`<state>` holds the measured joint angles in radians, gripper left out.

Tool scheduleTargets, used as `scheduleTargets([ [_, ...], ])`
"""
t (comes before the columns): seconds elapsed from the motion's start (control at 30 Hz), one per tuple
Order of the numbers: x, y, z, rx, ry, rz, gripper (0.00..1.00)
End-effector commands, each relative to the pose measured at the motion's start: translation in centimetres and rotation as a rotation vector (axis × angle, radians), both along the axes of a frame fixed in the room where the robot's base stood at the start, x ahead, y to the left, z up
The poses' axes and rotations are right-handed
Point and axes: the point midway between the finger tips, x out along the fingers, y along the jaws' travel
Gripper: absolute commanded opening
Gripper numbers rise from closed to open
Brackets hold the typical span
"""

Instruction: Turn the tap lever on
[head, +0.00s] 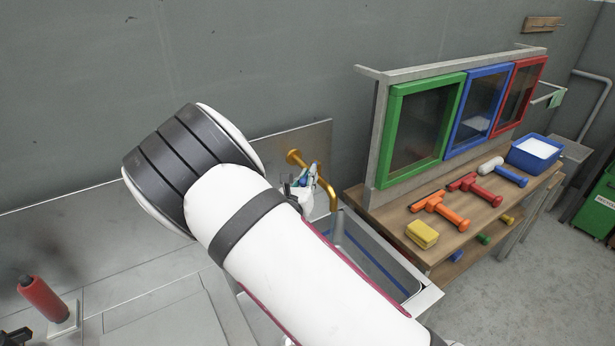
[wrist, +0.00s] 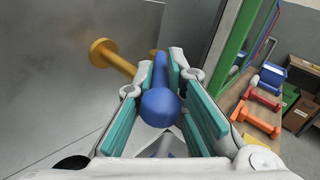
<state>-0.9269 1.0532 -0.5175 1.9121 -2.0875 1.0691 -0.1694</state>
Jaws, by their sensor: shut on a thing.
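The brass tap (head: 328,191) is fixed to the wall plate above a metal sink (head: 377,256) in the head view. Its round wall flange and pipe also show in the wrist view (wrist: 105,53), left of the fingers. The blue tap lever (wrist: 160,106), with a round knob end, lies between the teal finger pads in the wrist view. My gripper (wrist: 163,74) is shut on this lever. In the head view my gripper (head: 302,182) is at the tap, partly hidden by my white arm, and the lever shows only as a small bit of blue.
A wooden bench (head: 382,214) right of the sink holds a yellow sponge (head: 422,234), orange and red tools, and a blue tub (head: 535,154). Green, blue and red framed windows stand behind them. A red cylinder (head: 42,299) stands on the metal counter at left.

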Motion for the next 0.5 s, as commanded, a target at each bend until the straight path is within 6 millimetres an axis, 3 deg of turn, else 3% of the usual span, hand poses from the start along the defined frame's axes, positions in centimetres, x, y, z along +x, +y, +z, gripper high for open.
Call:
scheduleTargets([
  [0.37,0.04,0.01,0.25,-0.001,-0.006,0.003,0.0],
  [0.4,0.04,0.01,0.26,-0.001,-0.006,0.003,0.2],
  [0.47,0.05,0.01,0.27,-0.002,-0.007,0.004,0.32],
  [0.5,0.04,0.0,0.26,-0.001,-0.006,0.003,0.32],
])
